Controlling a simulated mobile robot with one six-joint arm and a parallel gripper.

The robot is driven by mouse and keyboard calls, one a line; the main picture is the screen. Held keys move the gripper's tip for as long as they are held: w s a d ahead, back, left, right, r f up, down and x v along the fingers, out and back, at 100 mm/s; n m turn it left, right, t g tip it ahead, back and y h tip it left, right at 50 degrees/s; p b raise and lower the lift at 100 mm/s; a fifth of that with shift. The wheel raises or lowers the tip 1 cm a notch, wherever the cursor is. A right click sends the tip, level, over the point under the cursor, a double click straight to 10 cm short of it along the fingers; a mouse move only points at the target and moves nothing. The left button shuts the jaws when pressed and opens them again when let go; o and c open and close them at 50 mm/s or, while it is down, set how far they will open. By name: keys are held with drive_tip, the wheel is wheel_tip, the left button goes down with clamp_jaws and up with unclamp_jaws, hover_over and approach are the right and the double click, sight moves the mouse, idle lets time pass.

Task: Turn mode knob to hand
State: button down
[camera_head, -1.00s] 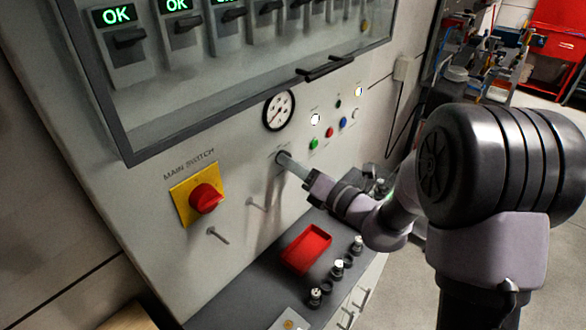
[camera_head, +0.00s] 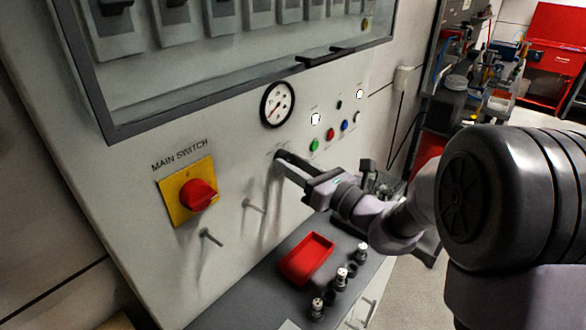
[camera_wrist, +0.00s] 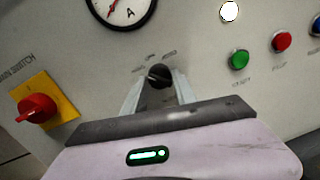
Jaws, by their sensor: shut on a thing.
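The mode knob is a small black knob (camera_wrist: 159,76) on the grey panel, below the gauge in the wrist view. Small labels arc above it, too blurred to read surely. My gripper (camera_wrist: 158,88) has its two pale fingers on either side of the knob, shut on it. In the head view my gripper (camera_head: 282,158) reaches the panel from the right, and its fingers hide the knob there. The knob's exact pointing direction is hard to tell.
A red main switch on a yellow plate (camera_head: 175,207) is left of my gripper. A gauge (camera_head: 277,105) is above, with green (camera_head: 314,145), red and blue buttons to the right. Pegs stick out below. A red tray (camera_head: 306,258) sits on the shelf.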

idle(0.4)
drive_tip(key=c, duration=1)
unclamp_jaws()
drive_tip(key=shift+s+d, duration=0.1)
drive_tip(key=p+v, duration=0.1)
drive_tip(key=v, duration=1.6)
drive_tip(key=shift+s, duration=0.1)
